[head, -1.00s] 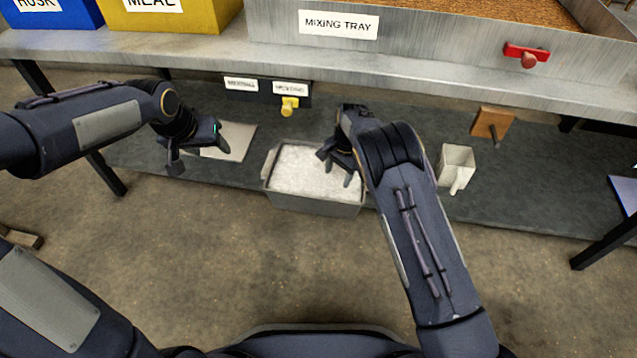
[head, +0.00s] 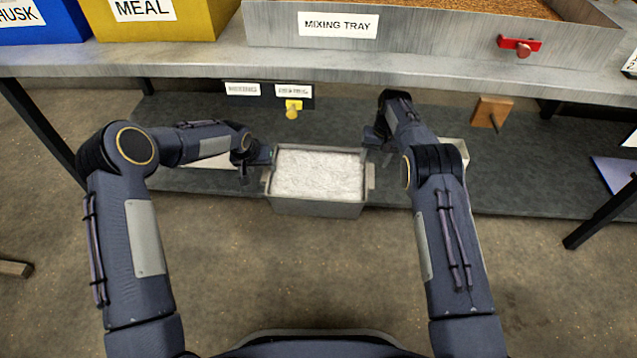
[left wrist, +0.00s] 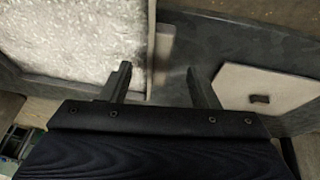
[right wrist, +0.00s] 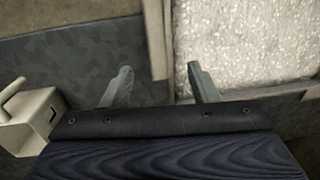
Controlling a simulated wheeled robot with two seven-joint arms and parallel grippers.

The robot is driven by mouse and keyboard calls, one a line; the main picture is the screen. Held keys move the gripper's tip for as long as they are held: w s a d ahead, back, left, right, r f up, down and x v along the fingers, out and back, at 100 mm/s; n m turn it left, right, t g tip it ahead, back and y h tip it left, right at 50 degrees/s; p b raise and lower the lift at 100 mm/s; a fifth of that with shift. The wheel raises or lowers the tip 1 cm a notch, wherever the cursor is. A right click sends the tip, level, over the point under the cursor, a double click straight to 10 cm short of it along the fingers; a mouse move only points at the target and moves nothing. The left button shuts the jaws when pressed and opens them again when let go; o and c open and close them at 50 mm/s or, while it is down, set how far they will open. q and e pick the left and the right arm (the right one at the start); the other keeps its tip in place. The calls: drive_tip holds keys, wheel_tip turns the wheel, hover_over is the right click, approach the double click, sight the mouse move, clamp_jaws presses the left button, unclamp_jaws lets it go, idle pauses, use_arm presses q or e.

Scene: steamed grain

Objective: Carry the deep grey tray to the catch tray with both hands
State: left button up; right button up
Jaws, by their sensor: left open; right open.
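The deep grey tray (head: 318,208), filled with white granular material, sits on the dark lower shelf near its front edge. It has a grip on each side. My left gripper (head: 254,172) is open at the tray's left side. In the left wrist view its fingers (left wrist: 162,86) point toward the left grip (left wrist: 163,52). My right gripper (head: 377,148) is open at the right side, its fingers (right wrist: 160,86) near the right grip (right wrist: 156,40). Neither gripper visibly holds anything, and contact cannot be told. I cannot identify a catch tray.
The labelled mixing tray (head: 420,38) stands on the upper bench, whose front edge overhangs the shelf. A white scoop (right wrist: 30,118) is beside my right gripper, and a pale flat panel (left wrist: 262,92) beside my left. A yellow knob (head: 292,110) is behind the tray. Floor in front is clear.

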sight(267, 171)
use_arm(q)
drive_tip(key=shift+x, duration=3.85)
use_arm(e)
drive_tip(key=shift+a+f, duration=0.25)
drive_tip(key=shift+f, duration=1.7)
drive_tip(key=shift+a+f, duration=0.2)
drive_tip(key=shift+f, duration=1.75)
use_arm(q)
clamp_jaws()
use_arm(e)
clamp_jaws()
use_arm(q)
drive_tip(key=shift+w+d+r, duration=0.1)
drive_tip(key=shift+w+r, duration=0.1)
drive_tip(key=shift+r, duration=0.1)
use_arm(e)
drive_tip(key=shift+w+r, duration=0.2)
drive_tip(key=shift+r, duration=0.15)
